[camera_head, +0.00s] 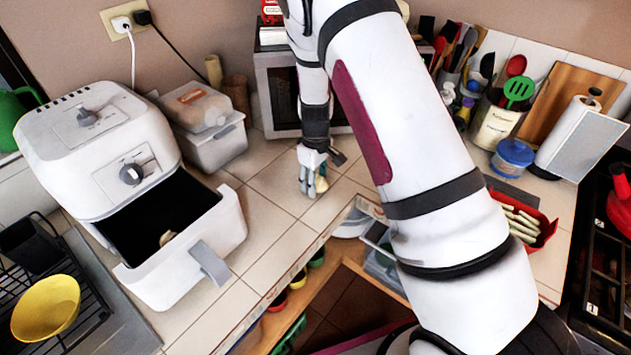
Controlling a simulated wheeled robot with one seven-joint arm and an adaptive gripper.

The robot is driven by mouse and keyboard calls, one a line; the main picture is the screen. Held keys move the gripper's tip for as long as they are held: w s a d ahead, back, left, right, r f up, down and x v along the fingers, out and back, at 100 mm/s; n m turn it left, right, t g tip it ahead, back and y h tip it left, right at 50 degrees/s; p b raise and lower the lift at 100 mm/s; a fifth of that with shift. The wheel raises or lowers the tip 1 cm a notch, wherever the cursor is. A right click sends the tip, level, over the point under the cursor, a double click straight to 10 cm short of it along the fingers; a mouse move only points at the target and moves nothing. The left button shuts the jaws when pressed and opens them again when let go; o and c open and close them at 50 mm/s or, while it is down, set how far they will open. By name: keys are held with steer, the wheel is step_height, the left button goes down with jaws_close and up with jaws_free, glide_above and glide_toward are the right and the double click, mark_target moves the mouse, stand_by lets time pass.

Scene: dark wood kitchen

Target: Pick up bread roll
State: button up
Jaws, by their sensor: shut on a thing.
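My gripper (312,184) is at the counter, in front of the microwave, with its fingers pointing down. It is shut on what looks like the bread roll (321,184), a small yellowish-tan piece that shows beside the fingers. The fingers hide most of it, and I cannot tell whether it touches the counter. Another small tan piece (168,237) lies inside the open black drawer of the white air fryer (90,135), left of my gripper.
A white container with a bag on it (215,145) stands left of the microwave (280,95). A red tray (545,230) of pale sticks, a utensil holder (495,122) and a paper towel roll (580,135) are at right. Tiles between the fryer and gripper are clear.

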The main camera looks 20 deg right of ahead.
steer(key=shift+r, duration=0.45)
steer(key=r, duration=0.1)
steer(key=r+b, duration=0.1)
steer(key=shift+s+a+r, duration=0.1)
steer(key=shift+s+r, duration=0.25)
steer(key=shift+s, duration=0.05)
steer(key=s+a+r, duration=0.1)
steer(key=s+a, duration=0.1)
steer(key=s, duration=1.3)
steer(key=shift+a+r, duration=0.2)
steer(key=shift+a, duration=0.05)
